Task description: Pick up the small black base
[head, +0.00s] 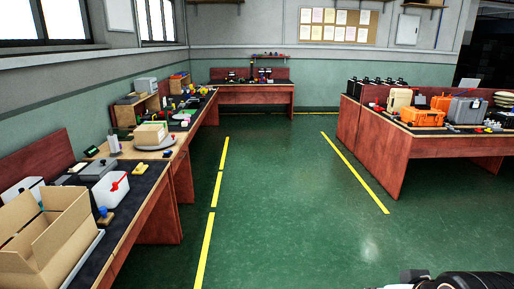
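I cannot single out the small black base for certain. More dark items, too small to make out, stand on the back bench (262,87). Part of my own arm shows at the bottom right edge, dark and cut off by the frame. My gripper's fingers do not show.
An open cardboard box (45,240) and a white box with a red handle (111,190) stand on the near left bench. Orange cases (421,117) stand on the right bench (400,150). The green floor (285,200) between yellow lines is clear.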

